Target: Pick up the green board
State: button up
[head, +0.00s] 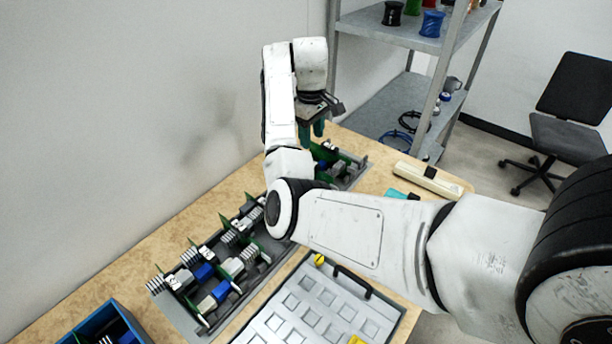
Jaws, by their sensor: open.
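Several green boards stand on edge in a long grey holder along the wall side of the table. One green board (345,154) shows at the far end of the holder, partly hidden by my arm. Others, such as a nearer green board (224,221), carry grey, white and blue parts. The pictures do not tell which one the task means. My gripper (312,130) points down over the far end of the holder, near the far board. Its teal fingers are apart, and I see nothing between them. The exact gap to the board is unclear.
A grey case (310,310) with square pockets lies at the front. A blue bin (105,325) is at the lower left. A pale power strip (428,180) lies on the right side of the table. A metal shelf (388,48) stands behind, and the wall is close on the left.

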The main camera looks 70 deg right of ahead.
aim_at(329, 177)
jog(key=shift+s+f, duration=0.15)
jog(key=shift+f, duration=0.35)
notch_tip(329, 177, down, 4)
jog(key=shift+d+r, duration=0.1)
jog(key=shift+r, duration=0.15)
jog(key=shift+d+f+p, duration=0.2)
jog(key=shift+f+p, duration=0.15)
jog(key=shift+f, duration=2.6)
jog(key=shift+c, duration=0.5)
grip_shut()
